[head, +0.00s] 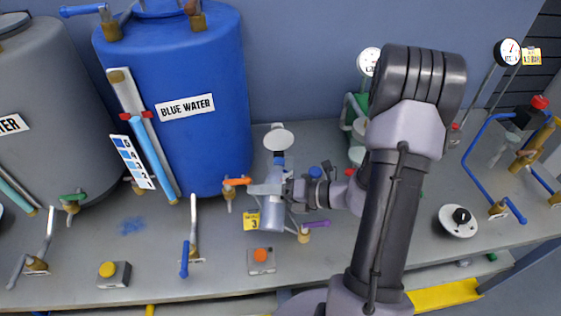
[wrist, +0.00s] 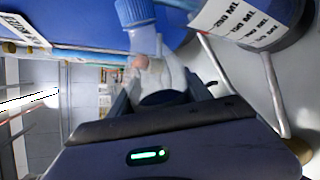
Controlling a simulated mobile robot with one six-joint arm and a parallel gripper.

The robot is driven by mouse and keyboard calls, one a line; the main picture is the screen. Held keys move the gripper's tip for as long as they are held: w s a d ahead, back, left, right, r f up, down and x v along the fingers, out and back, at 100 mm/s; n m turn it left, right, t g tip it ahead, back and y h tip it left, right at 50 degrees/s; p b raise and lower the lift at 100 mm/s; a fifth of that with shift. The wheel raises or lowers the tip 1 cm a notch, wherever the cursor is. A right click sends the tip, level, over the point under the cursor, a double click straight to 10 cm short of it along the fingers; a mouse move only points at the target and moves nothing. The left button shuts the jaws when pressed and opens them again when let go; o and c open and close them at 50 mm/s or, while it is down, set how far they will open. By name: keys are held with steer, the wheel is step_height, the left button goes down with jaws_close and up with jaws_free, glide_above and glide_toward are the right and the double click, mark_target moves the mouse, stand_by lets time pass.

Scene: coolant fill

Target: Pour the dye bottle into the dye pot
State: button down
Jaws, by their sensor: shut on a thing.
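In the wrist view a pale translucent bottle (wrist: 152,68) with a blue ribbed top (wrist: 134,12) sits between the jaws of my gripper (wrist: 160,92). In the head view my gripper (head: 270,187) is shut around it, and the bottle is small and partly hidden by the jaws. A grey cylinder (head: 271,218), apparently the dye pot, stands just below the gripper in the picture. It also shows in the wrist view, with a white printed label (wrist: 237,22), beside the bottle. I cannot tell whether any liquid is flowing.
A blue tank (head: 205,140) marked BLUE WATER stands behind left, with an orange-handled tap (head: 236,182). A white disc (head: 278,139) is just behind the gripper. An orange button box (head: 261,259) and a yellow one (head: 113,271) sit on the bench. Pipes and gauges stand at right.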

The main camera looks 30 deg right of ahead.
mark_target(266, 180)
steer(key=shift+s+a+m+p, duration=0.1)
steer(key=shift+s+m+p, duration=0.05)
steer(key=shift+m+p, duration=0.3)
stand_by(2.1)
